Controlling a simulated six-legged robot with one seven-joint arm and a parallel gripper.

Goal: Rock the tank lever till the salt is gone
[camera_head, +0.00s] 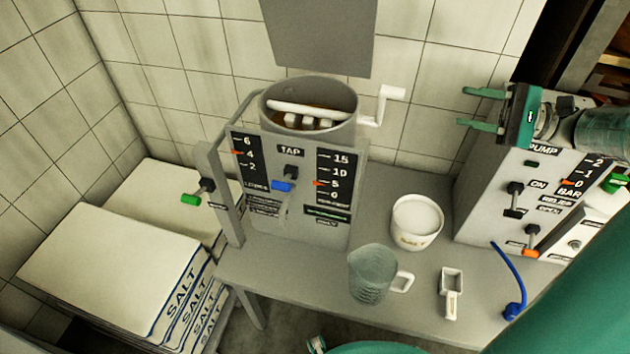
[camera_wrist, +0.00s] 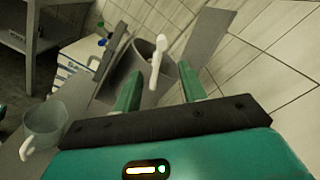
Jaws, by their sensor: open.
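The grey tank (camera_head: 345,215) stands on the bench against the tiled wall. Inside it are a white bar (camera_head: 306,109), pale blocks and brownish liquid; loose salt in the liquid cannot be made out. The white cranked lever (camera_head: 384,101) sticks out from the tank's right side with its handle up. My gripper (camera_head: 463,107) is open and empty, right of the lever and apart from it in the head view. In the wrist view the lever (camera_wrist: 157,60) appears between my open fingers, beyond their tips. The tank's right scale has an orange pointer (camera_head: 319,184) near 5.
A white salt tub (camera_head: 417,232), a clear jug (camera_head: 370,275) and a small scoop (camera_head: 451,290) stand on the bench (camera_head: 300,290). A pump box (camera_head: 490,195) with a blue hose is at right. Salt sacks (camera_head: 110,255) lie at left. A grey panel hangs above the tank.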

